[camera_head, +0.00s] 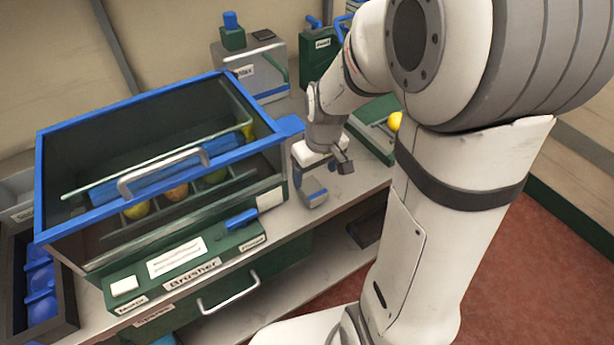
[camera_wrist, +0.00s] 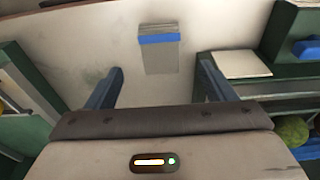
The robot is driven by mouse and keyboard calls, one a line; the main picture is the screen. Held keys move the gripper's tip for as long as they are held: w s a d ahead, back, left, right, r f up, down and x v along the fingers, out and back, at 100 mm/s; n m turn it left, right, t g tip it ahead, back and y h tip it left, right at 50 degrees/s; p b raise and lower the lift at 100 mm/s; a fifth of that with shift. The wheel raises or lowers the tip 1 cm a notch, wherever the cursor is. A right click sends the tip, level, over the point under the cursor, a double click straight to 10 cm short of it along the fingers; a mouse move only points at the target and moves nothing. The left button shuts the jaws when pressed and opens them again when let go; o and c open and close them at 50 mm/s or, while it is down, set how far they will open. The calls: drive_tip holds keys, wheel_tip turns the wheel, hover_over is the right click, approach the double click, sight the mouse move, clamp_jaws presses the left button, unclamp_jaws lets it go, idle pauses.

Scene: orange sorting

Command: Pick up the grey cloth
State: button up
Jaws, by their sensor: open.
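The grey cloth (camera_wrist: 162,58) looks like a folded grey block with a blue band. In the wrist view it lies on the pale worktop at upper centre, between and beyond the fingertips. My gripper (camera_wrist: 161,68) is open, with one dark blue-grey finger on each side and nothing held. In the head view a small grey piece with a blue band (camera_head: 313,198), apparently the cloth, shows on the worktop just below my gripper. My wrist partly covers that area, so the exact gap to the cloth is hard to tell.
A green brushing machine with a blue-framed glass hood (camera_head: 150,98) holding fruit stands left of the gripper. A grey container (camera_head: 262,68) stands behind. A yellow fruit (camera_head: 395,121) sits on the right. The worktop's front edge (camera_head: 285,232) is near. A dark bin (camera_head: 68,290) is far left.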

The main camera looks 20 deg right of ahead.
sight(312, 188)
drive_tip(key=f, duration=0.4)
drive_tip(key=w+f, duration=0.1)
drive_tip(key=f, duration=0.1)
drive_tip(key=shift+a+f, duration=0.15)
drive_tip(key=shift+a, duration=0.1)
drive_tip(key=c, duration=1.1)
